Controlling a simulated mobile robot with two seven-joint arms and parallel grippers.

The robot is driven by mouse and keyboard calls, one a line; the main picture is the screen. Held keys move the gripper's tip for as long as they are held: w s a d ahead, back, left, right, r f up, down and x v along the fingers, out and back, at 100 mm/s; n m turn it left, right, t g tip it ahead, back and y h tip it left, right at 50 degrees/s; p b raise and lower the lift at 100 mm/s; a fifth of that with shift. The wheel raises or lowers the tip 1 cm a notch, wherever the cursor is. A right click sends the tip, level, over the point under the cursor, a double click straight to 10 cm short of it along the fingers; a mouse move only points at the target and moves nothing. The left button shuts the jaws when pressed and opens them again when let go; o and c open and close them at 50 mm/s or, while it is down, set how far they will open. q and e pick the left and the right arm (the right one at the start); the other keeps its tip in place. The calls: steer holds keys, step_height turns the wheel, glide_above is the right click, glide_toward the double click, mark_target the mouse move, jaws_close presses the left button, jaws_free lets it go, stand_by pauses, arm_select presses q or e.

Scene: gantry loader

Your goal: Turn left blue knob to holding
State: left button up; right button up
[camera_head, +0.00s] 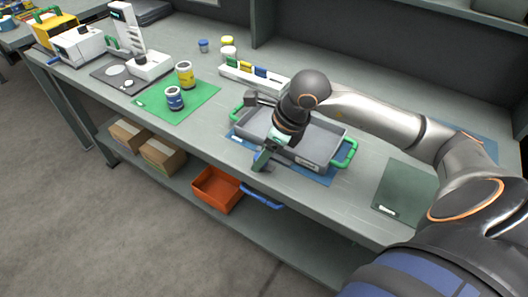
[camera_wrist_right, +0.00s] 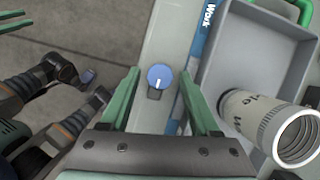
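A round blue knob (camera_wrist_right: 160,77) with a white mark sits on the pale bench surface in the right wrist view. The mark points down in that picture, towards a small dark piece at the knob's lower edge. My right gripper (camera_wrist_right: 160,95) is open, with one green finger on each side of the knob and visible gaps between. In the head view my right gripper (camera_head: 265,160) is at the bench's front edge, before the grey tray, and hides the knob. Two green strips at the upper left of the wrist view may be my left gripper (camera_wrist_right: 15,21); their state is unclear.
The grey tray (camera_head: 325,153) with green handles lies on a blue mat close behind the gripper. A pale lettered cylinder (camera_wrist_right: 248,112) shows over the tray in the wrist view. A white rack (camera_head: 236,77) stands behind. An orange bin (camera_head: 212,197) is on the lower shelf.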

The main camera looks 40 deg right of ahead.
jaws_close()
